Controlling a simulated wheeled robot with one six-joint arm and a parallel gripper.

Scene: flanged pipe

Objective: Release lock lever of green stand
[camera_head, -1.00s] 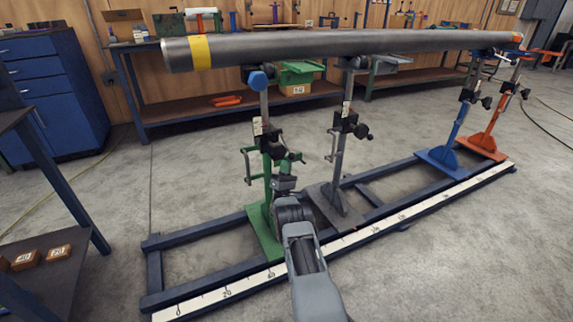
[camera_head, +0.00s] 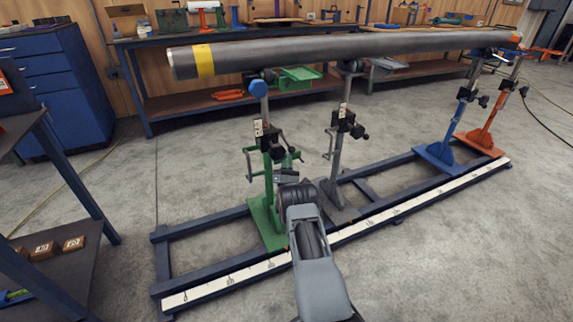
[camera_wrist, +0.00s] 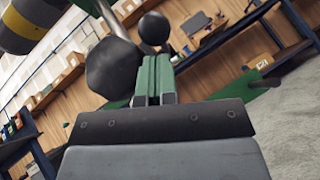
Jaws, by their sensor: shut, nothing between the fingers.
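The green stand (camera_head: 268,190) stands at the left end of the floor frame, upright under the pipe's near end. Dark clamp parts and a dark knob (camera_head: 277,153) sit on its upper post. In the wrist view, a large dark ball knob (camera_wrist: 112,68) is just left of the fingers, with a smaller dark ball (camera_wrist: 154,28) beyond. I cannot tell which of these belongs to the lock lever. My gripper (camera_head: 287,177) is in front of the green stand, below its clamp. In the wrist view my gripper (camera_wrist: 153,75) is shut and empty; contact with the knob is unclear.
The grey pipe (camera_head: 330,50) with a yellow band lies across the stands. A grey stand (camera_head: 338,150), a blue stand (camera_head: 450,145) and an orange stand (camera_head: 490,130) stand to the right. A dark side table (camera_head: 75,265) is at left. Open floor lies at right.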

